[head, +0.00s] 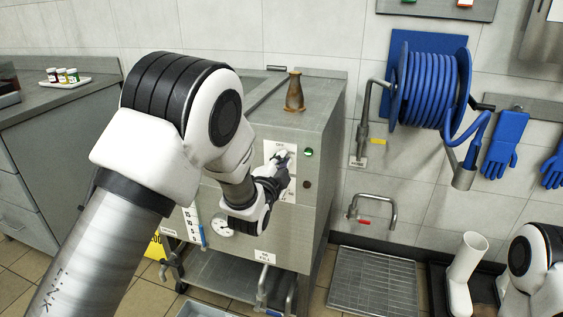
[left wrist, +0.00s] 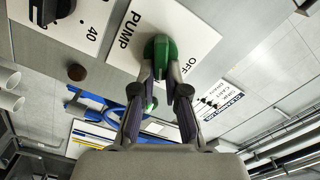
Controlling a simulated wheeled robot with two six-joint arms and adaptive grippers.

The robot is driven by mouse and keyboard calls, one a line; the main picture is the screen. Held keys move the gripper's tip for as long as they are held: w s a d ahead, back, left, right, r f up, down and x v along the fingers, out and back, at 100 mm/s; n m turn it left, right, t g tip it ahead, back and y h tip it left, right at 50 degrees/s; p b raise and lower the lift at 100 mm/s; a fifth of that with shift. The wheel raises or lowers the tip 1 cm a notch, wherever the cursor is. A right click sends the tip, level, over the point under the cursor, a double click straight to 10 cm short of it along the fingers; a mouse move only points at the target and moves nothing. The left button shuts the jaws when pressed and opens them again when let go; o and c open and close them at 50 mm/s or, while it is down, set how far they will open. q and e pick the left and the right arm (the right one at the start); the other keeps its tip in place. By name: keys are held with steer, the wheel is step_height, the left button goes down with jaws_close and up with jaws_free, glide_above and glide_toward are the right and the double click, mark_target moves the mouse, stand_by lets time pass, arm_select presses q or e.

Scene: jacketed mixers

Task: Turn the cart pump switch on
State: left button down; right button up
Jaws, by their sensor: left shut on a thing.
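The pump switch is a green knob (left wrist: 158,48) on a white plate lettered PUMP and OFF (left wrist: 182,28) in the left wrist view. The plate (head: 273,147) also shows on the front of the steel mixer cabinet (head: 323,125) in the head view, where my left gripper covers the knob. My left gripper (head: 284,160) reaches the panel from the left. In the left wrist view my left gripper (left wrist: 159,72) has its fingers shut on the knob, one on each side. I cannot tell which mark the knob points to. My right gripper is out of view.
A green lamp (head: 308,152) and a dark lamp (head: 306,184) sit right of the plates. A blue hose reel (head: 432,85) hangs on the wall at right, above a floor grate (head: 375,283). A counter stands at left.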

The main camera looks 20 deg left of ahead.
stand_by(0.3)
arm_select(q)
steer(key=c, duration=1.2)
jaws_free()
steer(key=s, duration=1.2)
steer(key=shift+a, duration=0.15)
steer(key=shift+f, duration=0.1)
